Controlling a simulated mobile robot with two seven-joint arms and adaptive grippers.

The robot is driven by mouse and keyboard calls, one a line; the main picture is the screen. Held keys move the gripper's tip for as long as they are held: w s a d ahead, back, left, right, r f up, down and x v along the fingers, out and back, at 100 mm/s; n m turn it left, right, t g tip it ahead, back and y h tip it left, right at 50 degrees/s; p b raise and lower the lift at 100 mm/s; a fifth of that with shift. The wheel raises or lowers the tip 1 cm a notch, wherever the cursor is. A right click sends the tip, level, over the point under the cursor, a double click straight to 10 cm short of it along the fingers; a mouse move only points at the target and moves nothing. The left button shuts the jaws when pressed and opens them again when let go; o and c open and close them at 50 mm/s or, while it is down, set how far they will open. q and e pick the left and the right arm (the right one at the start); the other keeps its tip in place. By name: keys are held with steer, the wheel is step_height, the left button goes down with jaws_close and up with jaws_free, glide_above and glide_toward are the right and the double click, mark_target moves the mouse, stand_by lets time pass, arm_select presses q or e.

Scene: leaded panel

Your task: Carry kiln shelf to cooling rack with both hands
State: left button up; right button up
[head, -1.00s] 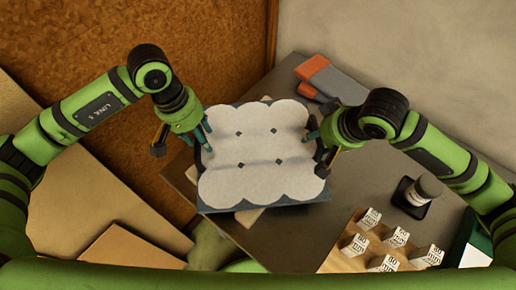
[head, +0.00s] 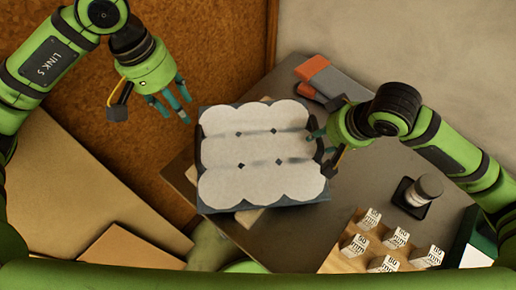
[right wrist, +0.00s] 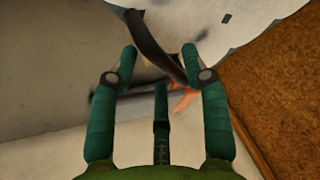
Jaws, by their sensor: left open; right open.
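The kiln shelf (head: 262,178), a slab with a white scalloped top and small dark diamond marks, lies near the table's left corner in the head view. A dark handle shows at its left side (head: 203,152). My left gripper (head: 172,108) is open and empty, up and left of the shelf, apart from it. My right gripper (head: 318,143) is open at the shelf's right side. In the right wrist view, a dark curved handle (right wrist: 158,45) runs between its spread fingers; I cannot tell if they touch it. I cannot make out a cooling rack.
The grey table (head: 290,240) carries an orange and grey object (head: 325,75) at the back. At right are a dark-lidded jar (head: 425,189) and several labelled white blocks (head: 397,237) on a wooden board. Pale boards (head: 80,190) lie at left.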

steer(key=v, duration=0.9)
steer(key=shift+s+r, duration=0.15)
steer(key=shift+r, duration=0.2)
